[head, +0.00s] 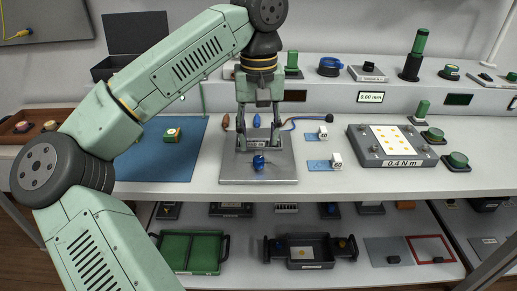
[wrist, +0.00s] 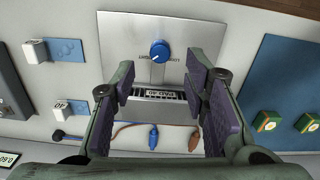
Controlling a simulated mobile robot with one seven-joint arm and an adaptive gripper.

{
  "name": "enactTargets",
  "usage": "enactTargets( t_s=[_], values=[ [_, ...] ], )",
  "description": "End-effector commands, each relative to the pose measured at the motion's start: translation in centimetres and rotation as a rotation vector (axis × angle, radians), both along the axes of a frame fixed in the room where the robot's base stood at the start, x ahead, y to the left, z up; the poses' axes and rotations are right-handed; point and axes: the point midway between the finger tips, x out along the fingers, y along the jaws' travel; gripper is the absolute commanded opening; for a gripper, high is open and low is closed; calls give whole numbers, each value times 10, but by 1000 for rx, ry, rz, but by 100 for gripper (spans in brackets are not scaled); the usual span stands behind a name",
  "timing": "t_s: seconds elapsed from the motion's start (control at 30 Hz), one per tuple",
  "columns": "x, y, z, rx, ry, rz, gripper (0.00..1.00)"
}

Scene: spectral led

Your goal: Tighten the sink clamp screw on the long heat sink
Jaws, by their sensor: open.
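A blue knob (head: 259,163) stands on a grey metal plate (head: 230,171) on the bench. In the wrist view the knob (wrist: 160,51) has small lettering beside it, too small to read surely. A short finned metal piece with a white label (wrist: 160,95) sits on the plate next to the knob; I cannot tell whether it is the long heat sink. My gripper (head: 259,138) points down over the plate, open, its fingers to either side of the finned piece. In the wrist view the fingers (wrist: 162,88) stand apart with nothing held; contact cannot be told.
Blue and orange-brown leads (wrist: 153,136) lie behind the plate. White blocks (head: 335,160) on blue pads and a grey 0.4 N m plate (head: 390,161) stand at right. A raised shelf runs behind.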

Motion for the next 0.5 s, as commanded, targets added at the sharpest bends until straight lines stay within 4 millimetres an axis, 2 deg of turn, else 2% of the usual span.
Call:
enactTargets(
  t_s=[0.03, 0.2, 0.33, 0.5],
  values=[
    [1, 0, 13, 1, -3, 3, 41],
    [0, 0, 45, 3, -3, 4, 41],
    [0, 0, 58, 2, -1, 2, 41],
    [0, 0, 65, 1, 0, 1, 41]
  ],
)
